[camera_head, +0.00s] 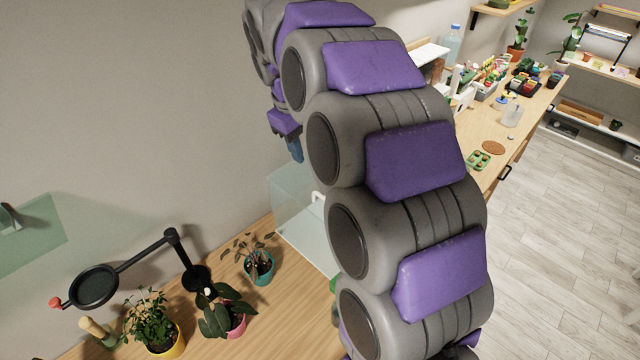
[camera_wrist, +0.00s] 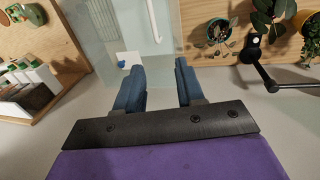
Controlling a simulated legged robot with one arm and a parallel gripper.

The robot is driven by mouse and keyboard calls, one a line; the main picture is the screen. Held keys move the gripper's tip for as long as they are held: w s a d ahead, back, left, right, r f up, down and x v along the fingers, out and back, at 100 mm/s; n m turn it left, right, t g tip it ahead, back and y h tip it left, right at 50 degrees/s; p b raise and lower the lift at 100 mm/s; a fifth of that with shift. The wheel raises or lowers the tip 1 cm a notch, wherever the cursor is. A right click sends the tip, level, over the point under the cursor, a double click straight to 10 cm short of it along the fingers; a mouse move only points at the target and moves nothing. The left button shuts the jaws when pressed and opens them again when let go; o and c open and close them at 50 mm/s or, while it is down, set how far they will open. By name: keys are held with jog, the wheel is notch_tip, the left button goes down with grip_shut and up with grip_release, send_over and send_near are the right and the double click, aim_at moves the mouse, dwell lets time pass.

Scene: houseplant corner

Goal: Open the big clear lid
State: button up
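The big clear lid (camera_head: 292,192) is a see-through, pale greenish box-like cover on the wooden bench, partly hidden behind my arm in the head view. A white bar handle (camera_head: 318,198) shows on it. In the wrist view the clear lid (camera_wrist: 100,45) lies ahead of the fingers, with its white handle (camera_wrist: 153,22) near the top edge. My gripper (camera_wrist: 160,68) has two blue fingers spread apart with nothing between them. In the head view my gripper (camera_head: 295,150) points down close to the wall, above the lid's back side. I cannot tell whether it touches the lid.
Potted plants (camera_head: 258,264) and a black magnifier lamp (camera_head: 95,285) stand left of the lid on the bench (camera_head: 285,315). A small white item (camera_wrist: 127,60) shows through the clear panel. Pots and trays crowd the far bench. The wall is close behind my gripper.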

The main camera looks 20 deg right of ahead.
send_over(323, 198)
jog(key=s+a+x, duration=0.1)
jog(key=a+x, duration=0.1)
jog(key=x, duration=0.6)
jog(key=f, duration=0.2)
jog(key=f+b, duration=0.1)
jog(key=f, duration=0.5)
jog(key=shift+w+a+f, duration=0.15)
jog(key=shift+a, duration=0.1)
jog(key=shift+d+f, duration=0.5)
jog(key=shift+d, duration=0.25)
jog(key=shift+a, duration=0.55)
jog(key=c, duration=0.4)
jog(key=shift+d, duration=0.1)
jog(key=c, duration=0.3)
jog(key=shift+d, duration=0.15)
grip_shut()
